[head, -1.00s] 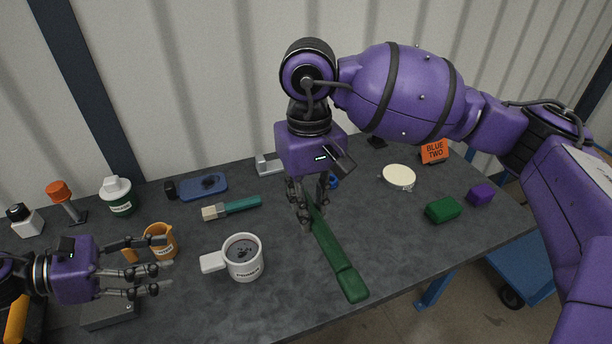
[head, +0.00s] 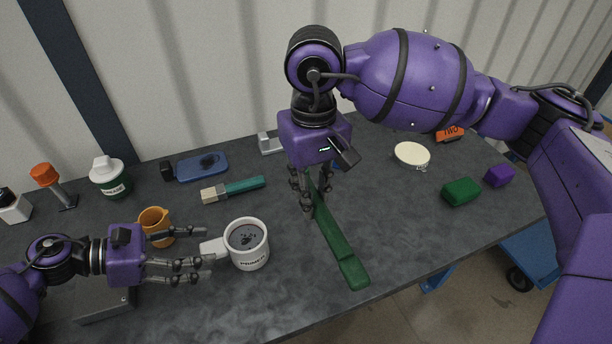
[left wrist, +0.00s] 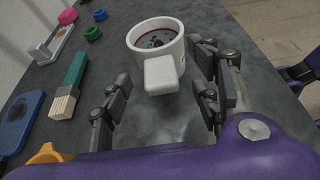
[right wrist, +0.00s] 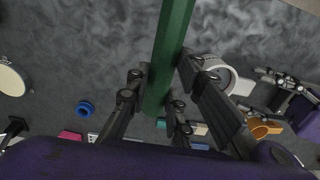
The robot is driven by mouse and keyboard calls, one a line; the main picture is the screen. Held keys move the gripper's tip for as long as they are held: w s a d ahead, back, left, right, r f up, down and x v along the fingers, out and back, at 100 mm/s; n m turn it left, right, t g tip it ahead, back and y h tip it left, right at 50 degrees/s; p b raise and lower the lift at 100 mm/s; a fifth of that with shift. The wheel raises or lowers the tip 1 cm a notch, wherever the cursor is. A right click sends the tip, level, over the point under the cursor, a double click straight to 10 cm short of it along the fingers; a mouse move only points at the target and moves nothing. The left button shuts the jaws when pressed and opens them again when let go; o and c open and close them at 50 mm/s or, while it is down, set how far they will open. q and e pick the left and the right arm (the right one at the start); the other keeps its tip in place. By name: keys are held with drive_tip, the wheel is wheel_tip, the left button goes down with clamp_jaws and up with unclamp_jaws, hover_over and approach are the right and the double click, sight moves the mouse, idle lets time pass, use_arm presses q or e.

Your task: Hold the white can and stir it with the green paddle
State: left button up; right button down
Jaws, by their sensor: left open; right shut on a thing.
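The white can (head: 250,253) stands upright on the table and holds dark liquid. Its block-like handle (head: 213,249) points left, toward my left gripper (head: 190,258). That gripper is open, and in the left wrist view the handle (left wrist: 161,74) sits between and ahead of the fingers (left wrist: 160,95). No contact shows. My right gripper (head: 307,197) is shut on the green paddle (head: 338,247), right of the can. The paddle slants down toward the front of the table; I cannot tell whether its end touches the table. It also shows between the fingers in the right wrist view (right wrist: 170,50).
An orange cup (head: 154,222) stands behind my left gripper. A teal-handled brush (head: 240,187) lies behind the can. A round cream lid (head: 412,154), a green block (head: 461,191) and a purple block (head: 499,176) are at right. The table front centre is clear.

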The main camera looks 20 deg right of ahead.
sight(208, 249)
use_arm(q)
drive_tip(key=shift+x, duration=2)
use_arm(e)
drive_tip(key=shift+r, duration=0.25)
use_arm(q)
drive_tip(key=shift+c, duration=0.5)
clamp_jaws()
drive_tip(key=shift+s+f, duration=0.1)
drive_tip(key=shift+o, duration=0.5)
unclamp_jaws()
drive_tip(key=shift+a, duration=0.1)
